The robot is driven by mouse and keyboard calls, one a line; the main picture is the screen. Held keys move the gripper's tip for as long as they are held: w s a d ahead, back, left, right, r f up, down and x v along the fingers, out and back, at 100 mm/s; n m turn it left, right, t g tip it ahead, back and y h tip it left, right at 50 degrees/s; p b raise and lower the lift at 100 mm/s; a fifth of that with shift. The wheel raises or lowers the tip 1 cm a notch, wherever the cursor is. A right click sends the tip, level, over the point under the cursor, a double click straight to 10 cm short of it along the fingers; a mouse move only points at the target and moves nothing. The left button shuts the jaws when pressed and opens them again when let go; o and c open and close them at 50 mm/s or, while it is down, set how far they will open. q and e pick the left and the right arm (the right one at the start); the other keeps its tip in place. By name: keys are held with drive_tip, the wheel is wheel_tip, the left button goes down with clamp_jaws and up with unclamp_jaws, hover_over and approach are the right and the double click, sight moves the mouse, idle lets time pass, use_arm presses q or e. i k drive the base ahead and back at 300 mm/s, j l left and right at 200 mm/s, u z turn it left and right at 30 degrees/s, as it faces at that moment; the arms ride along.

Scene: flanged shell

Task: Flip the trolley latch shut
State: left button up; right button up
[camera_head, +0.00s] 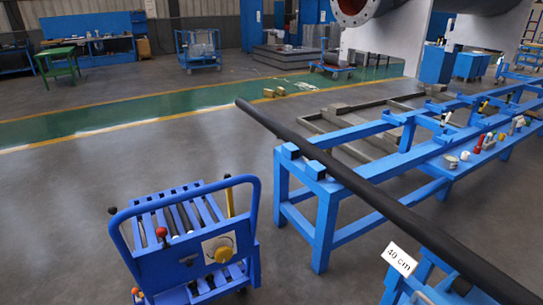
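A blue trolley (250,225) with a rounded push handle stands on the floor at the lower left. Grey rollers or bars lie across its top between blue slats. A red ball knob (161,232) on a short stem stands at its near side. A yellow rod (230,204) stands upright at its right. A yellow round knob (222,254) sits on a white plate on its front. A small orange knob (135,291) shows at its lower left. I cannot tell which part is the latch or whether it is shut. Neither gripper is in view.
A long black bar (370,190) slants across blue trestles (325,215) right of the trolley. A "40 cm" sign (400,258) stands at lower right. Small items lie on a low blue bench (450,172). Open grey floor (60,195) lies left and behind the trolley.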

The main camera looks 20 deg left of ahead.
sight(189, 264)
drive_tip(key=u, duration=1.3)
